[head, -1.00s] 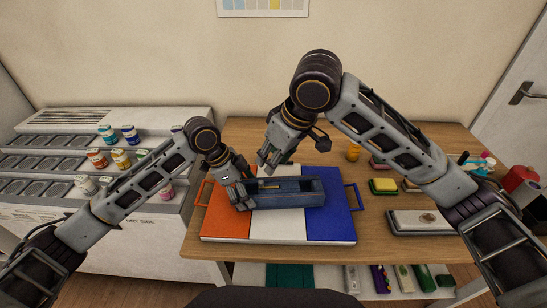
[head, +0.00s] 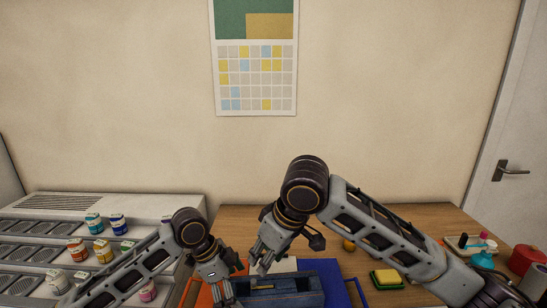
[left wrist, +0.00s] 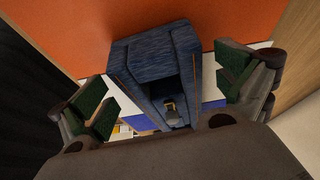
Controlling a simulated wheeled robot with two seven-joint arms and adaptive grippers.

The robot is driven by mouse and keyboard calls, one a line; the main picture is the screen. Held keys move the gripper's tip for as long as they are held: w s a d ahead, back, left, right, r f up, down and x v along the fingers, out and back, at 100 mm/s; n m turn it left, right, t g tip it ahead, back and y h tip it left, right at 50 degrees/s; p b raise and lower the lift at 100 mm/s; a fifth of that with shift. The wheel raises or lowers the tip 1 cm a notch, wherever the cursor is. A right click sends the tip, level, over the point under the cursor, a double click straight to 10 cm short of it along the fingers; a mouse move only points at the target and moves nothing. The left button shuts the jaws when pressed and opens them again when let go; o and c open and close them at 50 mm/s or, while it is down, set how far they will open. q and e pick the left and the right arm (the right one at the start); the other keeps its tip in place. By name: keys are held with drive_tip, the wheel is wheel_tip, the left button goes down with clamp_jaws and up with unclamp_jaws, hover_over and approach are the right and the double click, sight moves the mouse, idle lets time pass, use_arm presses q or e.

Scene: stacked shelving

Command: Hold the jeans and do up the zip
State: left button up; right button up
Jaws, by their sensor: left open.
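The jeans (head: 300,284) are a blue denim piece with a long slot, lying on the board and cut off by the head view's bottom edge. They also show in the left wrist view (left wrist: 145,55), with orange stitching along the slot. A small metallic zip pull (left wrist: 170,106) sits in the slot. My left gripper (head: 226,287) is at the jeans' left end. In the left wrist view its green-padded fingers (left wrist: 165,95) are open, one on each side of the denim. My right gripper (head: 259,264) is above the jeans' far edge; its finger gap is unclear.
The board (head: 346,290) has orange, white and blue panels and side handles. A yellow and green sponge (head: 386,278) lies to its right on the wooden table (head: 430,217). A rack with several small jars (head: 103,251) stands at left. A calendar (head: 255,75) hangs on the wall.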

use_arm(q)
drive_tip(key=v, duration=1)
drive_tip(key=shift+r, duration=0.3)
wheel_tip(320, 180, up, 9)
drive_tip(key=p, duration=0.9)
drive_tip(key=shift+r+p, duration=0.6)
drive_tip(key=shift+r, duration=0.05)
